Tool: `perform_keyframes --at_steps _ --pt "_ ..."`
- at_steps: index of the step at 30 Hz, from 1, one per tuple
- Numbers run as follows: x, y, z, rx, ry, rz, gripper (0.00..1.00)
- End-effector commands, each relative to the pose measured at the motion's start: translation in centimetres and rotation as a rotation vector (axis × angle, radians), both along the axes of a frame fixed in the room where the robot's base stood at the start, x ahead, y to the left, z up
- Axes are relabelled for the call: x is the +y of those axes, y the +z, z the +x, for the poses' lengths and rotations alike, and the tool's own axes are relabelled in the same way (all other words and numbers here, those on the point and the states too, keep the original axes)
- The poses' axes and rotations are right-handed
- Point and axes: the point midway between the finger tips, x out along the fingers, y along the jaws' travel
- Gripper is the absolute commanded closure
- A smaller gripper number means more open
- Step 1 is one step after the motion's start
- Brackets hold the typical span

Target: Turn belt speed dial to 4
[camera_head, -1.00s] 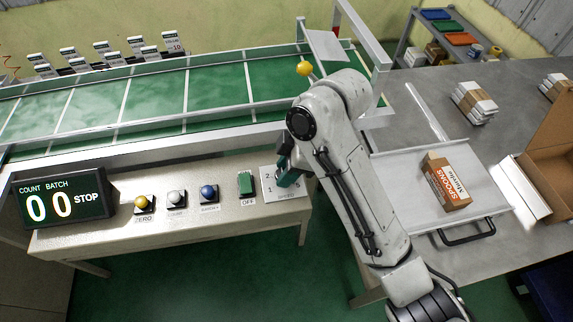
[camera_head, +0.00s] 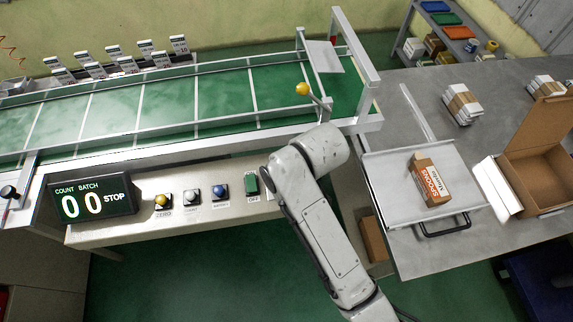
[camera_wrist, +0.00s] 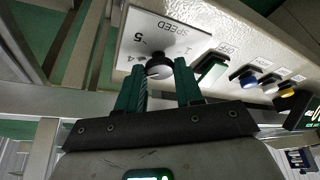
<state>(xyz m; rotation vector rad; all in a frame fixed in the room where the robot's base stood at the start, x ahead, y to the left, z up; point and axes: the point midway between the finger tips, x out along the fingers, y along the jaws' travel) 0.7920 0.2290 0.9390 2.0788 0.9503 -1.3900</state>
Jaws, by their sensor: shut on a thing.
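A 5 and a 4 show on the plate near the dial, and other marks are partly hidden. Which number the dial points to cannot be told. In the head view my arm hides the dial and the gripper.
A green switch (camera_head: 252,183), blue button (camera_head: 221,190), white button (camera_head: 192,193) and yellow button (camera_head: 162,201) stand left of my arm on the panel. A yellow ball-topped lever (camera_head: 303,88) stands by the green belt (camera_head: 165,103).

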Motion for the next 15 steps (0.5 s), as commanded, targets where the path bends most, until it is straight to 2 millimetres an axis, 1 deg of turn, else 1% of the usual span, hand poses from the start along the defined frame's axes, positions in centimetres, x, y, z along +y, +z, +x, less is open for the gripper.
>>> perform_keyframes --at_steps 1,6,15 --pt "0.06 0.31 -0.1 0.002 -0.028 -0.001 0.95" --pt "0.07 0.22 -0.09 -0.001 -0.113 -0.001 0.95" --pt "0.12 0.09 -0.06 -0.001 -0.181 0.001 0.95"
